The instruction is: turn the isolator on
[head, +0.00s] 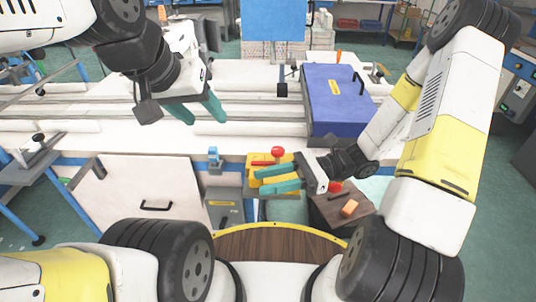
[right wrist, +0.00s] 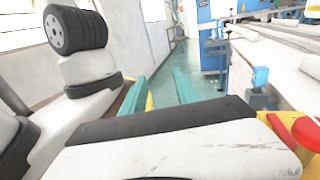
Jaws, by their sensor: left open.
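No part is clearly marked as the isolator. A yellow box (head: 251,173) with a red knob (head: 277,151) on top sits at the table's front edge; red and yellow parts show at the right wrist view's right edge (right wrist: 306,132). A small blue fitting (head: 213,156) stands left of it, above a grey box (head: 223,208); the fitting also shows in the right wrist view (right wrist: 260,78). My right gripper (head: 261,180) is open, its teal fingers pointing left in front of the yellow box and partly hiding it. Contact cannot be told. My left gripper (head: 206,121) is open and empty above the table.
A blue case (head: 340,100) lies on the white table's right part. A dark brown stand (head: 325,212) with an orange block (head: 349,208) is below my right gripper, and a red disc (head: 334,187) shows beside that gripper. A white cabinet with a black handle (head: 156,205) is under the table.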

